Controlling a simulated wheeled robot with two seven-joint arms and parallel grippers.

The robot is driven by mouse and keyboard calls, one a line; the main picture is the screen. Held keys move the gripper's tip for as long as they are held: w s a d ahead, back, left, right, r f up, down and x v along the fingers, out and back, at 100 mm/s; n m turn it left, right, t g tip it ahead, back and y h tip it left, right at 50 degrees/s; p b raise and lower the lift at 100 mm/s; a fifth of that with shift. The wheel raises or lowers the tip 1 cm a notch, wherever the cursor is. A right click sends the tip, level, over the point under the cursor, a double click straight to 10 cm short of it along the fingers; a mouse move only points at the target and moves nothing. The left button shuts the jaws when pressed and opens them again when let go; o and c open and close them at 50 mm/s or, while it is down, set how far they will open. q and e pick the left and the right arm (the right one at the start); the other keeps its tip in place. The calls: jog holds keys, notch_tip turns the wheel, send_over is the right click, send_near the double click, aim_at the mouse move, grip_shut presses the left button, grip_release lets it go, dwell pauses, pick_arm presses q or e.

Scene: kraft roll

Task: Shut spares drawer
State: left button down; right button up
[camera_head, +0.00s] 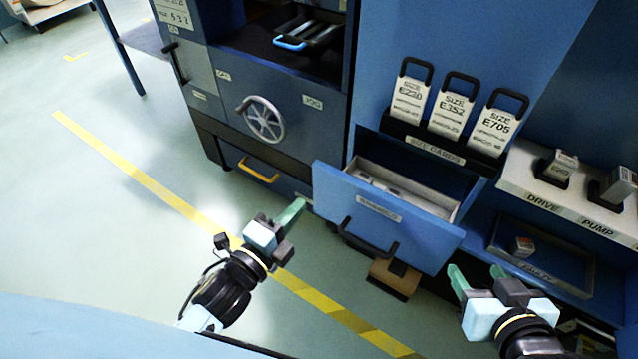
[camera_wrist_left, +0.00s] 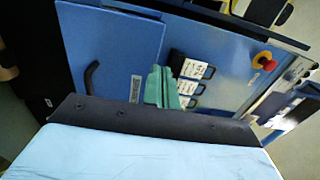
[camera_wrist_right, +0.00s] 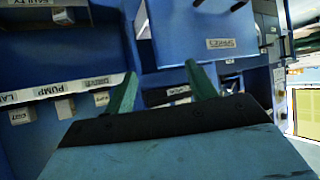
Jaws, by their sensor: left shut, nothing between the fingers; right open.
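The spares drawer (camera_head: 400,232) is pulled out of the blue cabinet, its open top showing a pale inside with small light items. Its blue front has a white label and a black bar handle (camera_head: 366,240). The drawer front also shows in the left wrist view (camera_wrist_left: 110,45) and in the right wrist view (camera_wrist_right: 185,25). My left gripper (camera_head: 298,208) is shut and empty, left of and in front of the drawer, apart from it. My right gripper (camera_head: 475,271) is open and empty, near the drawer front's lower right corner; contact cannot be told.
Above the drawer, several size-tagged cards (camera_head: 457,104) with black handles stand in a holder. At right are a labelled shelf (camera_head: 560,198) and a tray (camera_head: 545,262). A brown block (camera_head: 394,278) lies below the drawer. Floor at left is clear.

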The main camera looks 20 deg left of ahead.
aim_at(328, 172)
pick_arm(q)
jog(key=b+x, duration=0.2)
jog(key=x, duration=0.5)
jog(key=shift+w+f, duration=0.1)
jog(key=shift+w, duration=0.15)
jog(key=shift+w+d, duration=0.2)
jog(key=shift+w, duration=0.25)
pick_arm(e)
jog(key=w+a+r+t+y, duration=0.2)
jog(key=w+a+r+t, duration=0.1)
jog(key=r+t, duration=0.4)
jog(key=shift+r+y, duration=0.3)
jog(key=shift+r, duration=1.3)
jog(key=shift+w, duration=0.1)
